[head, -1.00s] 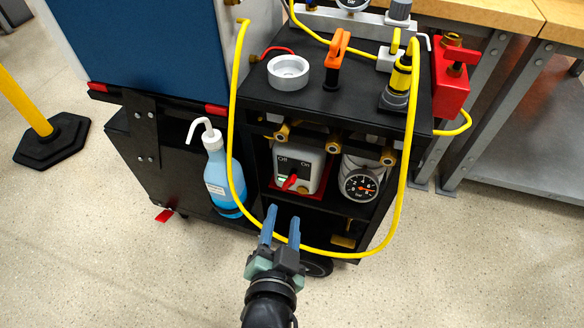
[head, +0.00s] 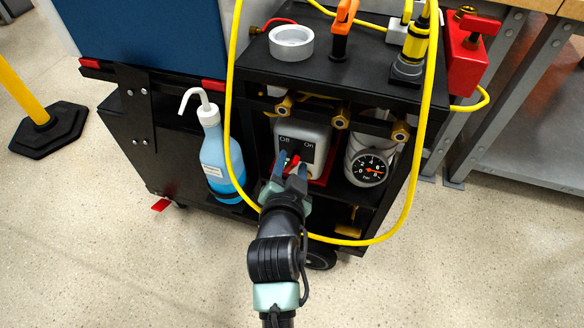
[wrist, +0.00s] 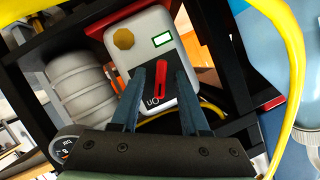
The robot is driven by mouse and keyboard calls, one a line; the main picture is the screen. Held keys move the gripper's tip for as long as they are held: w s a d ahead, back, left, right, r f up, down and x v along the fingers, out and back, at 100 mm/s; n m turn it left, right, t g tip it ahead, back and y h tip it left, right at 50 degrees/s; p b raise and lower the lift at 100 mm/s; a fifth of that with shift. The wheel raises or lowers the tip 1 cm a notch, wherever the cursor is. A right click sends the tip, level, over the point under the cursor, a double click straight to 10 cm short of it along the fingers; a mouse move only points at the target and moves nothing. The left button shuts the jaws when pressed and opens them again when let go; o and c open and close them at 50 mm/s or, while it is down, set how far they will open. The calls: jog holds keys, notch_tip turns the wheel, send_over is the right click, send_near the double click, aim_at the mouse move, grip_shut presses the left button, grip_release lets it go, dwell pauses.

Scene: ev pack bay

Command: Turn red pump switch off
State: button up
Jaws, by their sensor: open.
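The grey pump box (head: 317,137), marked Off at left and On at right, sits on the trolley's shelf. Its red switch (head: 294,161) is on the front face. In the wrist view the red switch (wrist: 161,82) stands between the two blue fingers of my gripper (wrist: 160,73), with a gap on each side. The switch's lower end there lies close to the upside-down On label. My gripper (head: 291,167) is open in front of the box and partly hides the switch in the head view. The Off label is hidden in the wrist view.
A yellow hose (head: 229,120) loops around the trolley front, close to my gripper. A blue wash bottle (head: 216,155) stands at left, and a silver canister with a pressure gauge (head: 369,168) at right. Brass fittings (head: 340,122) hang above the box.

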jog(key=shift+w, duration=0.2)
grip_shut()
